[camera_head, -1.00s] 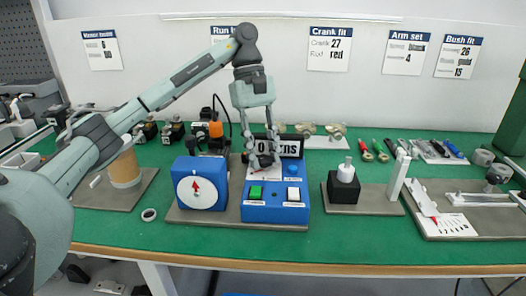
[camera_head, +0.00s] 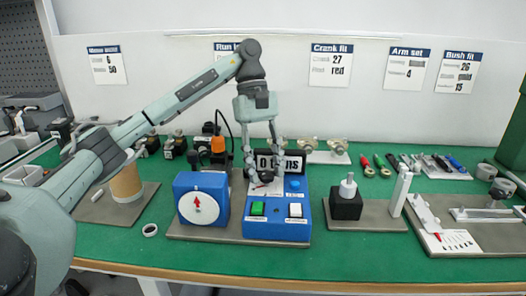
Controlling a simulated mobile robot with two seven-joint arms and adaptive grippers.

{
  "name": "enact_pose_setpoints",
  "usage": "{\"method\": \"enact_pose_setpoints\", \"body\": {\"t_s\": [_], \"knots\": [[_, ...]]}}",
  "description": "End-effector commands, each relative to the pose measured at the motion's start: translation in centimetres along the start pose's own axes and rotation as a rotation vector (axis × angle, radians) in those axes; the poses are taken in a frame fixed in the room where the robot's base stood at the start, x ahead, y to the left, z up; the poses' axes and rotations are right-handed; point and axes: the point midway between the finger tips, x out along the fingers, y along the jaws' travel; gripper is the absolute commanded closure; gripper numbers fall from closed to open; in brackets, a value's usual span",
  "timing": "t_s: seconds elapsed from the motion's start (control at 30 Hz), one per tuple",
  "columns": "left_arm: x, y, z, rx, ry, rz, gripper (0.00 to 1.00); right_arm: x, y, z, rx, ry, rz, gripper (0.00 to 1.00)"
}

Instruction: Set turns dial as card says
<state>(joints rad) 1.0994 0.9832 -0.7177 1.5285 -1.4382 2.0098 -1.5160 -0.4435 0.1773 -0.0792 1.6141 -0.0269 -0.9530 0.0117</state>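A blue control box (camera_head: 277,231) stands mid-table, with a green button (camera_head: 257,208) and a white button (camera_head: 295,210). A small white dial plate with red marks (camera_head: 272,187) lies at its upper left. My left gripper (camera_head: 265,177) points down over the plate, fingers apart around a small dark knob. I cannot tell whether they touch it. The "Run" card (camera_head: 222,50) on the wall is mostly hidden by my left arm. My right gripper is not in view.
A blue box with a white dial and red arrow (camera_head: 201,200) stands just left. A black block with a white knob (camera_head: 346,200) and a white post (camera_head: 400,190) stand right. Other wall cards include "Crank fit" (camera_head: 330,66). The green front strip is mostly clear.

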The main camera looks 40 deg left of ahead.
Motion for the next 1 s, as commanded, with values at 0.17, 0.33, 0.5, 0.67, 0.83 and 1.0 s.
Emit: {"method": "enact_pose_setpoints", "body": {"t_s": [0.17,0.33,0.5,0.67,0.83,1.0], "knots": [[-2.2,0.0,0.0,-0.001,0.004,0.005,0.6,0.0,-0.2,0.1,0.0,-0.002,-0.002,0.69],[-5.0,0.0,0.0,-0.002,0.004,0.007,0.6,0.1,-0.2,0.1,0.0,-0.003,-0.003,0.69],[-7.6,0.0,0.0,-0.002,0.004,0.007,0.6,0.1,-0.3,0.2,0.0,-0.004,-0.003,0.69],[-9.7,0.0,0.0,-0.001,0.003,0.006,0.6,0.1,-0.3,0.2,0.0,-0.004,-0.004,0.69],[-11.1,0.0,0.0,0.001,0.002,0.002,0.6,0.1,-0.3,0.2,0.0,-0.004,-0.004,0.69],[-11.8,0.0,0.0,0.0,0.0,0.003,0.6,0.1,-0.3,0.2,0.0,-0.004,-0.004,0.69]]}}
